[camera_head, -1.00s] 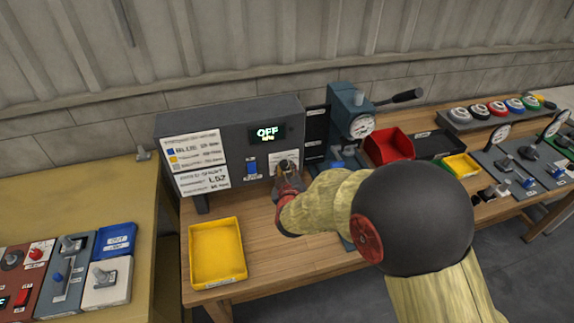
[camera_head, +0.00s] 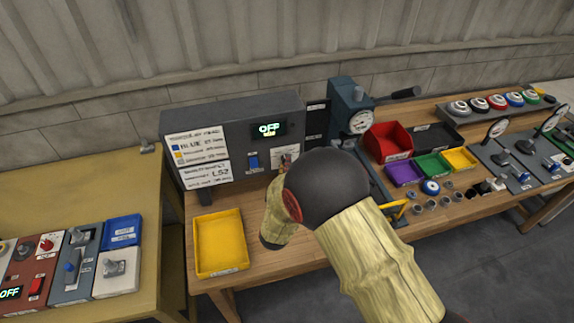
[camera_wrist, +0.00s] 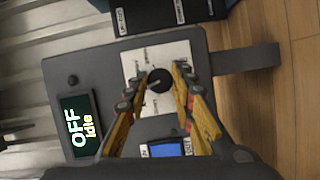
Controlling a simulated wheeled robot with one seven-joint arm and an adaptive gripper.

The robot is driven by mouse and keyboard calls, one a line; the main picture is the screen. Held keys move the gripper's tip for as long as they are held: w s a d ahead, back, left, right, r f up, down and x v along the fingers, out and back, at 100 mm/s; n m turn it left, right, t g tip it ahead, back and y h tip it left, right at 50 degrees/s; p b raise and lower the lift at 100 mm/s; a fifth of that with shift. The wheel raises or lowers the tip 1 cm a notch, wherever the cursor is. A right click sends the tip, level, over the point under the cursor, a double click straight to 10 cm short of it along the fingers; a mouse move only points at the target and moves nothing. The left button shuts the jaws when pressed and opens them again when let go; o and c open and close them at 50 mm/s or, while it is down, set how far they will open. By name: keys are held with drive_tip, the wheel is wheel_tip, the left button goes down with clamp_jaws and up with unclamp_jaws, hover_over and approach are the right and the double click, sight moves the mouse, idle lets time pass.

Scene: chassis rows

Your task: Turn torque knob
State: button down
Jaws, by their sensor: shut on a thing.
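The torque knob (camera_wrist: 160,82) is a round black dial on a white marked plate (camera_wrist: 133,62) on the dark control box (camera_head: 225,120). In the wrist view my gripper (camera_wrist: 162,74) has its yellow-and-black fingers on either side of the knob, shut on it. The box's screen (camera_wrist: 76,124) reads OFF, with "Idle" below it in the wrist view.
A blue switch (camera_head: 253,162) sits left of the knob plate. A yellow tray (camera_head: 220,243) stands in front of the box. A press with a gauge (camera_head: 352,115) and red, purple, green and yellow bins are at right. A panel table is at left.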

drive_tip(key=shift+a+f+n, duration=0.1)
drive_tip(key=shift+n, duration=0.6)
drive_tip(key=shift+t, duration=0.3)
drive_tip(key=c, duration=1.6)
unclamp_jaws()
drive_tip(key=shift+o, duration=0.5)
drive_tip(key=s+a, duration=0.1)
drive_tip(key=s, duration=1.1)
drive_tip(key=shift+a, duration=0.15)
